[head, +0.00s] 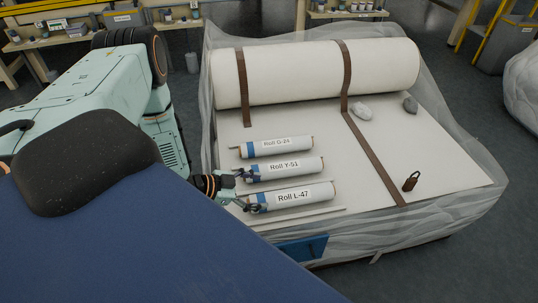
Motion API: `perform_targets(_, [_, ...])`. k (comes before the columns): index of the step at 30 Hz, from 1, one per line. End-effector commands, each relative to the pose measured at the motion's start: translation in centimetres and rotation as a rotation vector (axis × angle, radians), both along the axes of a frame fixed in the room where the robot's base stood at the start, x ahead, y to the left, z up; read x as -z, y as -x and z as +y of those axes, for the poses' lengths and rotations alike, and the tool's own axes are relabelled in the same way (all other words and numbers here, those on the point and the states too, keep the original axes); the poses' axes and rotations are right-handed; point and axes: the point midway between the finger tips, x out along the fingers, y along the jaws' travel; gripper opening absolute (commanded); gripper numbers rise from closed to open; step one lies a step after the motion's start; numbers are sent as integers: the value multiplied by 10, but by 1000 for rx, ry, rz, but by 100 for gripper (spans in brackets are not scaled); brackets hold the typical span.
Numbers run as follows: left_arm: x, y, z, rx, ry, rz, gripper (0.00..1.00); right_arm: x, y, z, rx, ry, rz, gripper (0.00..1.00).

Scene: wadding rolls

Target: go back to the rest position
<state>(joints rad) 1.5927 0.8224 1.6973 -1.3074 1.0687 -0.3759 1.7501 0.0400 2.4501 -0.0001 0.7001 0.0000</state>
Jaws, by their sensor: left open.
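My left gripper (246,191) is open at the left edge of the wrapped platform (350,185), by the left ends of two small rolls. Its fingers show near the blue bands of roll Y-51 (300,166) and roll L-47 (307,194). I cannot tell whether they touch either roll. Roll G-24 (285,146) lies behind these two, also with a blue band at its left end. My left arm (105,95) comes in from the left. My right gripper is not in view.
A large white roll (320,70) lies across the back of the platform under brown straps (373,145). A brown padlock (411,182), a white lump (362,112) and a grey lump (410,104) lie on the right. Workbenches (60,38) stand behind.

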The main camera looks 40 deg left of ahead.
Motion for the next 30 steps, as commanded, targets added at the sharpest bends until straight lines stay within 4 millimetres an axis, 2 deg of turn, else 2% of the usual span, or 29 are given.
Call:
perform_targets(6, [-6,10,6,0,0,0,78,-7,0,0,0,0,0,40])
perform_targets(17, [-5,9,5,2,0,-1,78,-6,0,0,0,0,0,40])
perform_targets(23, [5,-3,-3,4,0,0,78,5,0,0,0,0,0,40])
perform_targets(30, [23,-29,-19,5,-2,-1,78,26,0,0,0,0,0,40])
